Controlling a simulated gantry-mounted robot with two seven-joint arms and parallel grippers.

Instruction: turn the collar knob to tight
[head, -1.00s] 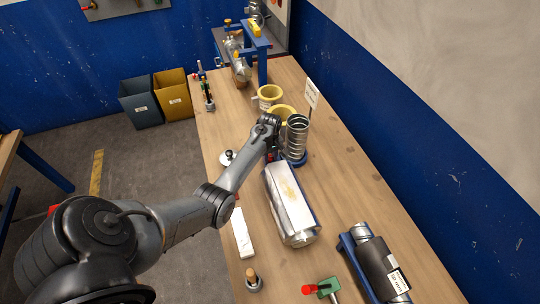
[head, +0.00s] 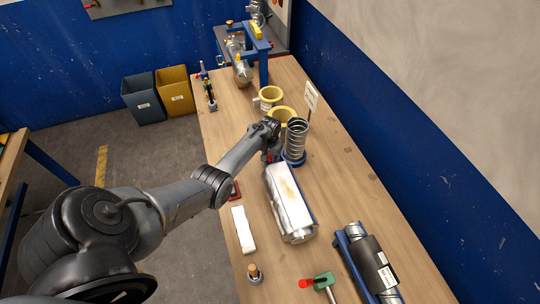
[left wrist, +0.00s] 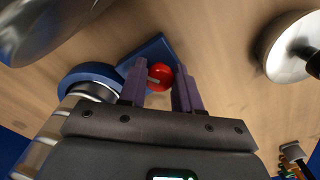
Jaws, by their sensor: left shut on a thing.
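The red collar knob (left wrist: 160,70) has a pale bar across its face and sits by a blue bracket (left wrist: 150,50) in the left wrist view. My left gripper (left wrist: 159,82) has its two purple fingers on either side of the knob and is shut on it. In the head view my left gripper (head: 270,152) is low beside the ribbed spiral duct (head: 295,138), which stands upright in a blue ring base (head: 293,160). The knob is mostly hidden there by the gripper. I cannot read any tight mark. My right gripper is not in view.
A silver wrapped duct piece (head: 290,200) lies just in front of the gripper. Yellow collars (head: 270,94) stand behind the spiral duct. A dark clamped cylinder (head: 372,262) and a green tool with a red tip (head: 322,282) are at the front. The table's right side is mostly clear.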

